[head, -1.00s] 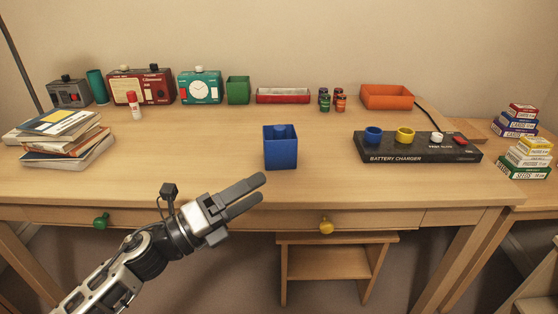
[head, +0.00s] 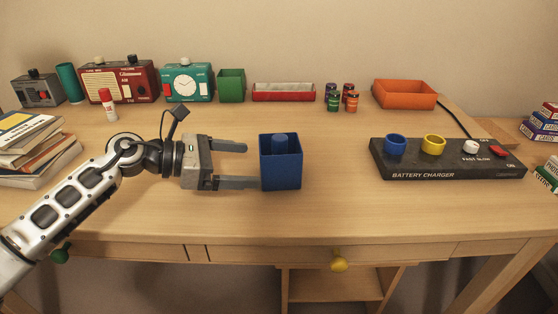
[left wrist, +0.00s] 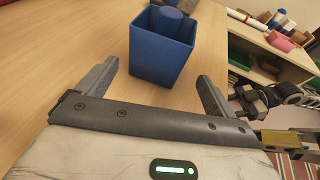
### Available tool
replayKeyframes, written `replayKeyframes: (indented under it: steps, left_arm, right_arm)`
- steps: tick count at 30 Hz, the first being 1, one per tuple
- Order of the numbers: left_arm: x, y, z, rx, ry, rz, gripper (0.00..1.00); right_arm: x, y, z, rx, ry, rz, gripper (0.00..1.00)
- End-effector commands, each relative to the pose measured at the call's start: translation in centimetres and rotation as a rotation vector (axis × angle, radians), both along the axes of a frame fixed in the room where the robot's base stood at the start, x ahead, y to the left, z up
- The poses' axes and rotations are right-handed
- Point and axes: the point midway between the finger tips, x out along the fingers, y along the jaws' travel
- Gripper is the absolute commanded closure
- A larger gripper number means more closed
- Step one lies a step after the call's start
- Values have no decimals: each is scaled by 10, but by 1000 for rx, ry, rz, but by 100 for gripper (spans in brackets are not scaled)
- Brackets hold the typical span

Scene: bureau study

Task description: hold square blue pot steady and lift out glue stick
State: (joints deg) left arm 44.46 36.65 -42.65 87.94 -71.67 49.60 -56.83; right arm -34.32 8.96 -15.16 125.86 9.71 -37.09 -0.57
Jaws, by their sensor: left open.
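The square blue pot (head: 281,172) stands upright on the desk, with a blue cylinder (head: 279,142) poking up inside it. I cannot tell from its top alone whether this is a glue stick. A red-and-white glue stick (head: 108,106) stands upright at the back left. My left gripper (head: 252,165) is open, level with the desk, left of the pot. Its fingertips point at the pot's left side, the near one very close to it. In the left wrist view, the pot (left wrist: 160,58) is ahead, between the two spread fingers.
A black battery charger (head: 440,160) with blue and yellow cups stands to the right. Books (head: 30,150) are stacked at the left. Radios, a clock, a green pot (head: 231,86), a red tray (head: 284,92) and an orange tray (head: 405,94) line the back. Desk around the pot is clear.

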Motion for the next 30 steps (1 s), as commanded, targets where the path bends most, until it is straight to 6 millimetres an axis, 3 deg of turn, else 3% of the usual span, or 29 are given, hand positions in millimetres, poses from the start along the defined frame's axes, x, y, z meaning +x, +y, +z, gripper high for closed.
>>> replayKeyframes:
  steps: [6, 13, 28, 30]
  left_arm:
    - [9, -32, -9, -3, 0, -2, 8]
    - [17, -56, -19, -3, 0, -1, 8]
    - [21, -67, -21, -2, -1, 0, 8]
    - [21, -67, -21, -2, 0, 0, 24]
  right_arm:
    - [0, 0, 1, 0, -1, -1, 50]
    - [1, 3, -16, 1, 24, 12, 50]
    - [3, 5, -22, 1, 39, 21, 50]
    - [4, 5, -21, 1, 36, 21, 50]
